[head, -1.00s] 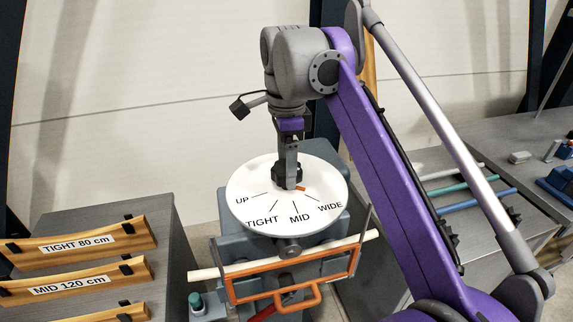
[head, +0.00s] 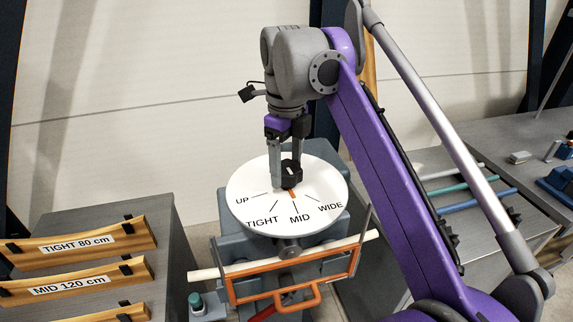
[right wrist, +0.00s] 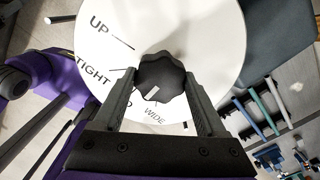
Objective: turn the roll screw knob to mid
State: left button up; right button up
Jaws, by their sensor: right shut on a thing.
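The black lobed roll screw knob (head: 291,172) stands at the middle of a round white dial (head: 245,185) marked UP, TIGHT, MID and WIDE. An orange pointer (head: 292,194) at its foot points toward the front, roughly in line with the MID mark. My right gripper (head: 286,180) comes down from above, shut on the knob. In the right wrist view the knob (right wrist: 160,72) sits between the two fingers, and one finger partly hides the MID label. My left gripper is not in view.
An orange frame with a handle (head: 312,296) and a pale bar (head: 205,274) are in front of the dial. Labelled wooden pieces (head: 75,285) lie on a grey bench at left. Coloured rods (head: 470,188) lie on a bench at right.

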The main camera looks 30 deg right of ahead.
jog(key=shift+m, duration=0.6)
jog(key=o, duration=1.3)
